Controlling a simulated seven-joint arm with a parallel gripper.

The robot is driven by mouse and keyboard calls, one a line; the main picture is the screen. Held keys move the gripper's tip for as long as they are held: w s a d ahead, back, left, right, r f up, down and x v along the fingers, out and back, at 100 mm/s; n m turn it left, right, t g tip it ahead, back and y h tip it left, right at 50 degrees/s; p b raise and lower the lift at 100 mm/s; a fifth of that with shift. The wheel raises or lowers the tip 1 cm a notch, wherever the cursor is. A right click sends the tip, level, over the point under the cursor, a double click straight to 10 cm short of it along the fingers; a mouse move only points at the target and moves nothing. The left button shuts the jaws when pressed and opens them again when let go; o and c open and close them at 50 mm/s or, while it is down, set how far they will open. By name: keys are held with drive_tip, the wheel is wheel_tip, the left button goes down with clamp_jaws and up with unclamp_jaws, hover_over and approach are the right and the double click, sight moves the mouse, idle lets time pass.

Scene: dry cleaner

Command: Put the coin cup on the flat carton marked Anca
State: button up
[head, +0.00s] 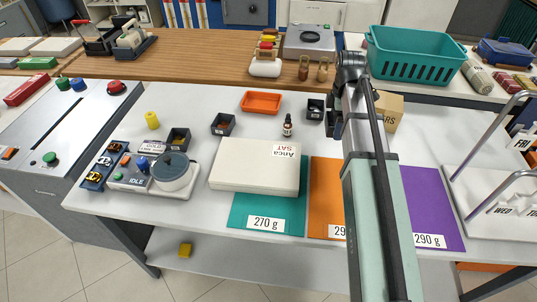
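The flat carton marked Anca (254,173) is a white, closed box lying on the table at the centre, partly over the teal mat. Its top is bare. Several small dark open cups with pale labels stand on the table: one (222,124) behind the carton, one (179,138) to its left and one (315,109) at the back right. Their labels and contents are too small to read, so I cannot tell which is the coin cup. My gripper (334,124) hangs just right of the back right cup; its fingers are mostly hidden and its opening is unclear.
A brown dropper bottle (288,126) and an orange tray (261,102) stand behind the carton. A device marked IDLE (150,177) is at left. A cardboard box (389,111) stands right of my arm. White table shows between the cups and the carton.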

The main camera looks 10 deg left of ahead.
drive_tip(key=s+a+r+n, duration=0.1)
drive_tip(key=s+a+n, duration=0.1)
drive_tip(key=a, duration=0.6)
drive_tip(key=s+a+r+n, duration=0.1)
drive_tip(key=s+a+r, duration=0.15)
drive_tip(key=a, duration=0.65)
drive_tip(key=r+m, duration=0.1)
drive_tip(key=m, duration=0.2)
hover_over(257, 161)
drive_tip(key=shift+m, duration=0.3)
drive_tip(key=shift+w+f, duration=0.1)
drive_tip(key=shift+f, duration=4.7)
drive_tip(key=shift+f, duration=0.1)
drive_tip(key=o, duration=0.7)
wheel_tip(257, 161, up, 12)
drive_tip(key=shift+r, duration=0.1)
